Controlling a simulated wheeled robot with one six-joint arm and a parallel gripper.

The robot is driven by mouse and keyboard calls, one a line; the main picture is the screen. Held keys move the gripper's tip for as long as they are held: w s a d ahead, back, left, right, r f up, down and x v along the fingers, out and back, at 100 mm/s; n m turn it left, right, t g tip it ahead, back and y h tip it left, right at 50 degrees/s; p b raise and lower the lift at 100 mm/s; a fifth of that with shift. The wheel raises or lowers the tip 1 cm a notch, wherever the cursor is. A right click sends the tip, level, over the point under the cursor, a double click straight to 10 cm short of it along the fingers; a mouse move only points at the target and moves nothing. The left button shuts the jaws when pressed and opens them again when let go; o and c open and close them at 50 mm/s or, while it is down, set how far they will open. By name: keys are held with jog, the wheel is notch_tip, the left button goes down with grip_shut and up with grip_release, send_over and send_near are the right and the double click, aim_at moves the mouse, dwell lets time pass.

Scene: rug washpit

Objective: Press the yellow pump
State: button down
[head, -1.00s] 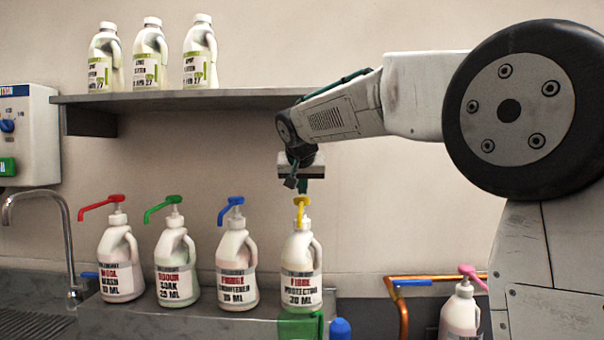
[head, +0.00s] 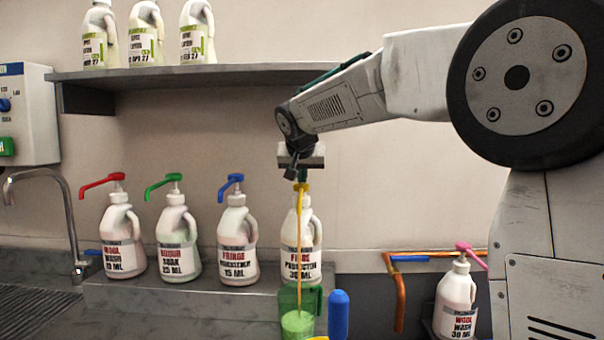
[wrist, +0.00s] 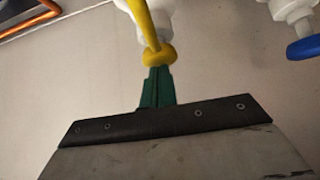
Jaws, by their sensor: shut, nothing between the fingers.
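The yellow pump (head: 302,187) tops a white jug (head: 312,230) labelled as fringe protector, at the right end of the row. Its head sits low, close to the jug's neck. A thin yellow stream (head: 298,240) runs from it down into a green cup (head: 310,299) in front, which has light green contents. My gripper (head: 303,175) is shut and empty, pointing down on top of the pump. In the wrist view, my green fingertips (wrist: 158,75) meet the yellow pump head (wrist: 158,55) and appear to touch it.
Jugs with red (head: 102,181), green (head: 164,185) and blue (head: 231,184) pumps stand to the left. A shelf (head: 190,75) with white bottles is above. A blue cylinder (head: 339,314) stands right of the cup. Copper pipes (head: 399,300) and a pink-pump jug (head: 456,298) are further right.

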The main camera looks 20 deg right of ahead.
jog(key=shift+f, duration=0.2)
jog(key=shift+r, duration=0.35)
notch_tip(320, 180, up, 3)
jog(key=shift+r, duration=0.15)
notch_tip(320, 180, up, 7)
send_over(301, 195)
jog(key=shift+s+r, duration=0.1)
jog(key=shift+r, duration=0.1)
jog(key=s+f+n+g+y, duration=0.1)
jog(key=s+f+g, duration=0.1)
jog(key=s+f, duration=0.8)
jog(key=s+f+n+g+y, duration=0.1)
jog(key=s+f+n+g, duration=0.1)
jog(key=s+f, duration=0.8)
jog(key=s+f+n+g+y, duration=0.1)
jog(key=s+f+g, duration=0.2)
jog(key=s+f, duration=0.7)
jog(key=s, duration=1)
jog(key=shift+f+n+y, duration=0.3)
jog(key=shift+f, duration=0.05)
